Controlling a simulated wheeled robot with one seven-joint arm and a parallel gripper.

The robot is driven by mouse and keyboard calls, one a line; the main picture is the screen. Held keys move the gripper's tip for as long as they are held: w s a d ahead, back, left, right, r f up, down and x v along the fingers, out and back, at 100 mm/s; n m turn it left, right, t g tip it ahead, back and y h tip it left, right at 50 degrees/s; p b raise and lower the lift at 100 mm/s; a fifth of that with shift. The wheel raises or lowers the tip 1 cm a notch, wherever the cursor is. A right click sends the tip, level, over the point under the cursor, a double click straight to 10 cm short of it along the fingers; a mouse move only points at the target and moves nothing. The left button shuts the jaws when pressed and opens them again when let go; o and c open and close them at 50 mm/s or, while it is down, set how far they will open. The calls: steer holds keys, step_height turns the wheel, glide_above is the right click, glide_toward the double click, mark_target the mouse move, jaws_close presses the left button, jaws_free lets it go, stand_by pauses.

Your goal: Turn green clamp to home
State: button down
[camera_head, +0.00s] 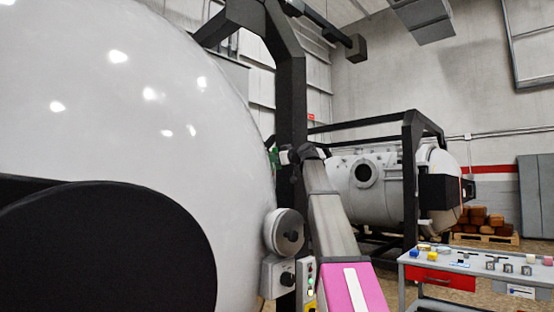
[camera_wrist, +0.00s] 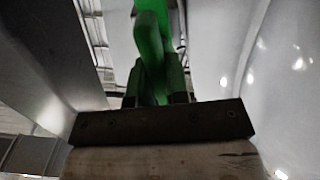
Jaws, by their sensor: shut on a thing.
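The green clamp (camera_head: 273,158) shows as a small green piece at the right edge of the big white furnace door, beside a dark post. In the wrist view the green clamp (camera_wrist: 150,45) fills the upper middle and runs down between my fingers. My gripper (camera_wrist: 156,96) is shut on the clamp's near end; its dark fingers and palm bar show just below. In the head view my gripper (camera_head: 281,157) is small at the end of my arm and partly hides the clamp. The clamp's hinge and far side cannot be made out.
The glossy white furnace door (camera_head: 150,90) fills the left. A black frame post (camera_head: 291,100) stands close behind my gripper. A grey control box (camera_head: 277,277) sits below. A workbench (camera_head: 440,272) with small parts stands at right; a second furnace (camera_head: 365,190) is behind.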

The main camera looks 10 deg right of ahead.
steer(key=shift+m, duration=0.3)
steer(key=m, duration=0.3)
steer(key=shift+m, duration=0.3)
steer(key=m, duration=0.4)
steer(key=shift+w+d+m, duration=0.1)
steer(key=shift+d+m, duration=0.05)
steer(key=shift+m, duration=0.15)
steer(key=m, duration=0.4)
steer(key=shift+m, duration=0.3)
steer(key=shift+w+d+f+m, duration=0.1)
steer(key=shift+f+m, duration=0.05)
steer(key=shift+m, duration=2.05)
steer(key=c, duration=1.1)
jaws_free()
